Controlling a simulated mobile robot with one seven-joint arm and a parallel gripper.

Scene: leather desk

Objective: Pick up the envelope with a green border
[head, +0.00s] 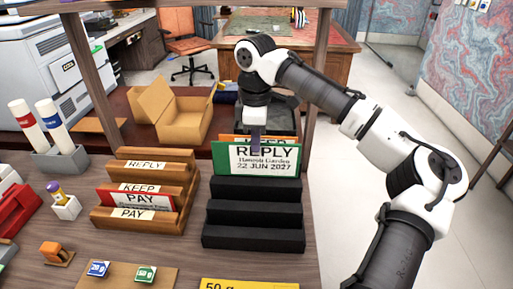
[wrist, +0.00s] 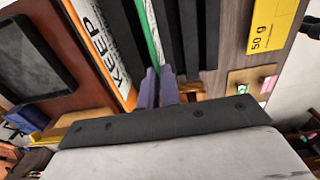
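The green-bordered envelope (head: 280,160) stands upright at the back of the black stepped rack (head: 253,215). It reads "REPLY", with smaller text and "22 JUN 2027" below. In the wrist view the envelope (wrist: 151,35) shows nearly edge-on as a thin green and white strip. My gripper (head: 256,146) is at its top edge, pointing down, and one finger covers part of its face. In the wrist view my gripper's two purple-grey fingers (wrist: 158,84) are close together, one on each side of the strip. They appear shut on it. Its lower edge is hidden by the rack.
An orange-bordered envelope (wrist: 98,45) marked "KEEP" stands just behind. A yellow "50 g" item (head: 245,285) lies in front. An open cardboard box (head: 180,112) stands behind.

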